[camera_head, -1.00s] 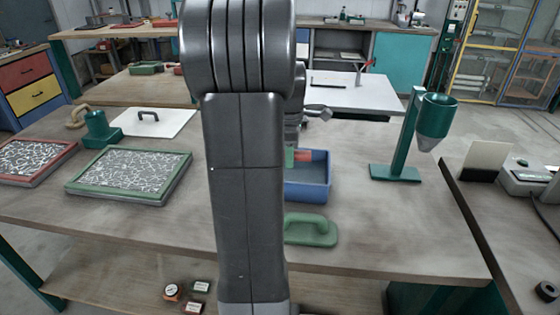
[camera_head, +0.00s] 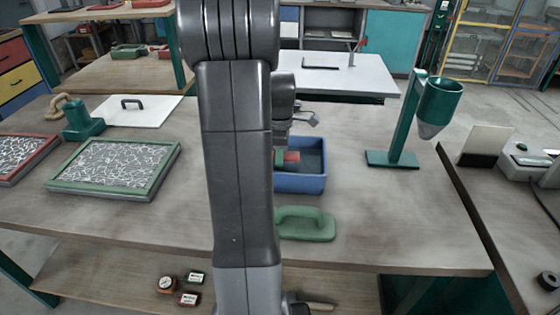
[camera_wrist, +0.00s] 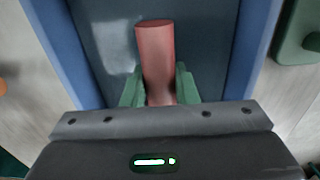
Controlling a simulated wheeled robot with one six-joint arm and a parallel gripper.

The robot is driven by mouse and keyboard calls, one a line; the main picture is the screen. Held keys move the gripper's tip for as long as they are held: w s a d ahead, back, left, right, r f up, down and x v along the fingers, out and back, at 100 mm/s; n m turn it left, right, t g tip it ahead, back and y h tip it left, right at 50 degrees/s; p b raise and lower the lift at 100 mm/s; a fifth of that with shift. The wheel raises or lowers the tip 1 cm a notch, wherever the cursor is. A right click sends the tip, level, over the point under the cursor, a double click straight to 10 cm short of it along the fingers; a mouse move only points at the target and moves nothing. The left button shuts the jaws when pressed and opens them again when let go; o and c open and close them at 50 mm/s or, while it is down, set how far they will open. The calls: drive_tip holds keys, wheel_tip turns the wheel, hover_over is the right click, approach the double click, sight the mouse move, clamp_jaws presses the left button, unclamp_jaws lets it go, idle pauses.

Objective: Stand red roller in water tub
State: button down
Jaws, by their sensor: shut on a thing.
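The blue water tub (camera_head: 304,183) stands on the workbench, right of my arm in the head view, which hides its left part. In the wrist view its blue wall (camera_wrist: 261,50) and dark inside show below my gripper. The red roller (camera_wrist: 156,52) lies between the green fingers of my gripper (camera_wrist: 159,84), which are shut on it. The roller is over or inside the tub; I cannot tell whether it touches the bottom. In the head view a small red part of the roller (camera_head: 291,156) shows within the tub's outline.
A green float with a handle (camera_head: 305,224) lies in front of the tub. A green stand with a funnel (camera_head: 437,105) is to the right. Framed fibre panels (camera_head: 115,168) lie at left. The bench between tub and stand is clear.

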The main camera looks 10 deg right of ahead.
drive_tip(key=shift+f, duration=0.95)
drive_tip(key=shift+f, duration=0.1)
drive_tip(key=shift+f, duration=0.15)
drive_tip(key=c, duration=1.1)
unclamp_jaws()
drive_tip(key=shift+c, duration=0.2)
wheel_tip(320, 180, up, 12)
drive_tip(key=shift+r, duration=0.25)
